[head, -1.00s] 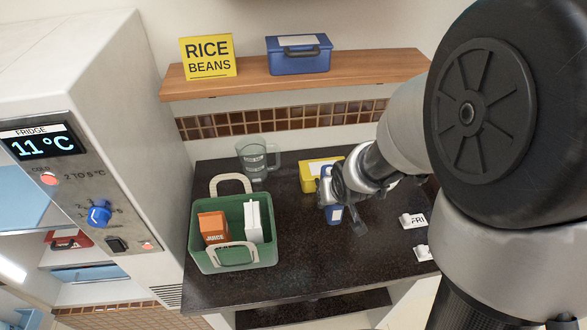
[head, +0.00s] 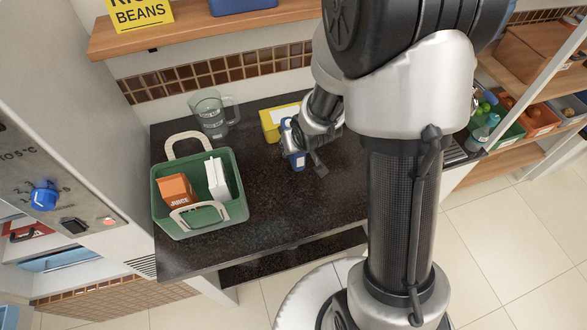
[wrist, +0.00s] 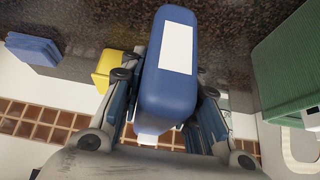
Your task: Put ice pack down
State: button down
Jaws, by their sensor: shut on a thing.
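The ice pack (head: 292,146) is a blue block with a white label. My gripper (head: 304,150) is shut on it over the dark counter (head: 262,205), in front of a yellow box. In the wrist view the ice pack (wrist: 170,75) sits between both fingers of my gripper (wrist: 165,115), label toward the camera. The ice pack looks upright and close to the counter top; I cannot tell whether it touches it. My arm hides part of the counter to the right.
A green basket (head: 237,208) with a juice carton (head: 176,190) and a white carton (head: 217,178) stands on the left of the counter. A clear jug (head: 211,115) stands behind it. The yellow box (head: 270,124) is just behind my gripper. Bare counter lies in front.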

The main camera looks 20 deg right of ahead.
jog(key=shift+f+b, duration=0.9)
jog(key=shift+f, duration=2.75)
jog(key=shift+f, duration=0.25)
jog(key=c, duration=1.2)
grip_release()
jog(key=shift+r, duration=0.1)
